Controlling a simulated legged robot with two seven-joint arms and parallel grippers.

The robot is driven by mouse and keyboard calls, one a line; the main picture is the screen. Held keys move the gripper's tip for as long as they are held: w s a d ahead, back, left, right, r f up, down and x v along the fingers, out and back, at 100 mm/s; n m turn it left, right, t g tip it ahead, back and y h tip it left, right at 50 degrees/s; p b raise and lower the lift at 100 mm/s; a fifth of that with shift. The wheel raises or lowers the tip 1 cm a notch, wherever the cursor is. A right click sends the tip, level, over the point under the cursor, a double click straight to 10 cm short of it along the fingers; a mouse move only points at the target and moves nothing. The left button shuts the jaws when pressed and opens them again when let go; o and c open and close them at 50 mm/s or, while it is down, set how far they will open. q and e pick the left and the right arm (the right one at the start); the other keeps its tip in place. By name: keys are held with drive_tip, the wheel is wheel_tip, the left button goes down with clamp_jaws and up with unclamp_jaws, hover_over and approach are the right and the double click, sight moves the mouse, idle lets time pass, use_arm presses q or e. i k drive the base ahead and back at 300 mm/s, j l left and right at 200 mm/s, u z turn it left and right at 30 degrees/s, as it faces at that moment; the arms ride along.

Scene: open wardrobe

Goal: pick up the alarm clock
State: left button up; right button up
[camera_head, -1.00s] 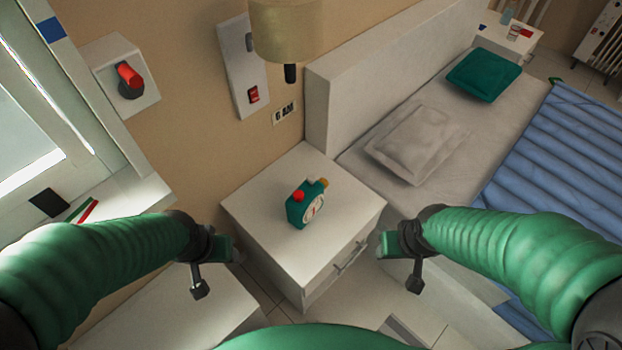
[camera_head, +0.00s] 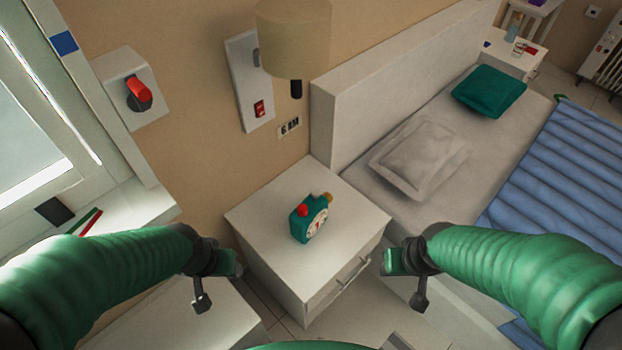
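My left gripper (camera_head: 232,262) is left of the nightstand, apart from the clock. My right gripper (camera_head: 388,262) is at the right of the nightstand, also apart from the clock. Both grippers show small green ends and hold nothing that I can see. Whether their fingers are open or shut is not clear.
A lamp (camera_head: 293,38) hangs on the wall above the nightstand. The bed (camera_head: 365,165) with a grey pillow (camera_head: 418,157) and a teal pillow (camera_head: 489,91) lies to the right. A window sill (camera_head: 130,212) is at the left. The nightstand top around the clock is clear.

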sight(302, 228)
drive_tip(key=i+l+u, duration=0.15)
drive_tip(key=l+u, duration=0.15)
drive_tip(key=i+l+u, duration=0.25)
drive_tip(key=l, duration=0.25)
drive_tip(key=l+u, duration=0.3)
drive_tip(key=k+l, duration=0.05)
drive_tip(key=l, duration=0.05)
